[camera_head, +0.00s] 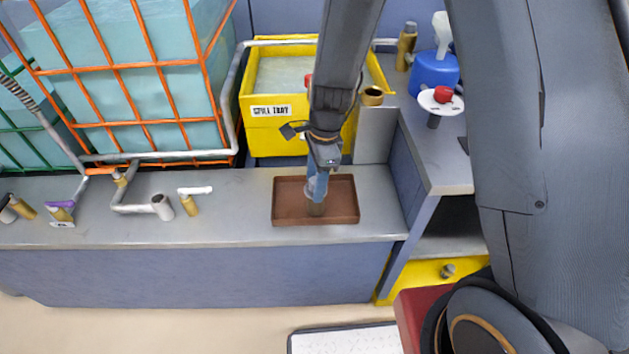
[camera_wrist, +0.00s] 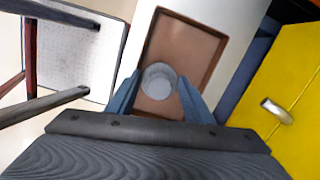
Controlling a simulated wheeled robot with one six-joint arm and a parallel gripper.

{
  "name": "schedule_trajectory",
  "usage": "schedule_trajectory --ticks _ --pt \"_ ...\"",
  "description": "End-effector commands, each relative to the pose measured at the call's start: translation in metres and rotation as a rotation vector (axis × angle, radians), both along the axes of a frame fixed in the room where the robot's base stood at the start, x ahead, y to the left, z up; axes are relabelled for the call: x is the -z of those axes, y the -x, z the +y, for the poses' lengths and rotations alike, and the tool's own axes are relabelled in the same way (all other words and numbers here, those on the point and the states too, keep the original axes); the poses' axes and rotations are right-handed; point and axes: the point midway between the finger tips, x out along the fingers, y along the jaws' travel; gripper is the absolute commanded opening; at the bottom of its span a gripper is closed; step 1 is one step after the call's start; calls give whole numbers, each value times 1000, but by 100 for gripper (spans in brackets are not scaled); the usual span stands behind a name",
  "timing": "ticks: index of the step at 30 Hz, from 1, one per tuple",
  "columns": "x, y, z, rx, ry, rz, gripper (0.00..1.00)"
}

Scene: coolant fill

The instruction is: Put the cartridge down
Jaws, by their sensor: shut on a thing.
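My gripper (camera_head: 317,184) points down over the brown tray (camera_head: 340,216) on the grey bench. It is shut on the cartridge (camera_head: 316,209), a short grey cylinder held upright between the fingers. In the wrist view the cartridge's round grey top (camera_wrist: 159,80) sits between the two blue fingers, with the brown tray (camera_wrist: 196,47) around it. The cartridge's lower end is over or on the tray floor; I cannot tell whether it touches.
A yellow spill tray (camera_head: 268,136) stands behind the bench. Pipes and small fittings (camera_head: 163,207) line the bench to the left. A blue jug (camera_head: 433,72) and a red-knobbed white disc (camera_head: 430,103) stand at the right. Bare bench lies left of the brown tray.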

Motion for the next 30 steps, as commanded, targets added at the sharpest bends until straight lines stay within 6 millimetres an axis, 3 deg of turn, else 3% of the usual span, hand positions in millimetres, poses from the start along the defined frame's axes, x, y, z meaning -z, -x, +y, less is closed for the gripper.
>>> schedule_trajectory --ticks 7,8,11,23,30 --pt "3 0 0 0 0 0 33" --pt "3 0 0 0 0 0 50" --pt "2 0 0 0 0 0 66" --pt "-5 -1 0 0 -1 -3 66" --pt "-43 -3 -5 2 -2 -6 66"
